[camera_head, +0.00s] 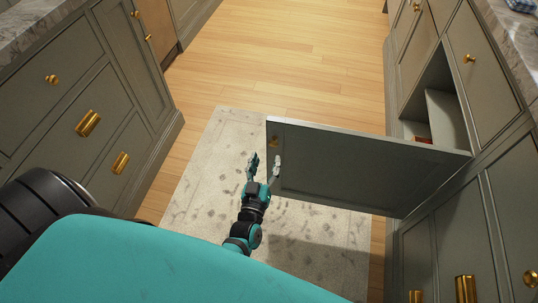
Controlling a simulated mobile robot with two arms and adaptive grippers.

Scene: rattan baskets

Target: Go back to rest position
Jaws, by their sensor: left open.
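My left gripper (263,168) is in the middle of the head view, pointing away from me. Its two fingers are apart with nothing between them. It is just left of the free edge of an open grey-green cabinet door (350,165). The right finger overlaps the door in the picture; I cannot tell whether they touch. My teal body fills the bottom of the view. My right gripper is not in view.
The door swings out from the right-hand cabinets (490,75). An open compartment (440,105) there holds a small red item (423,140). Left cabinets (85,110) have brass handles. A pale rug (200,185) lies below; the wooden floor (300,55) ahead is clear.

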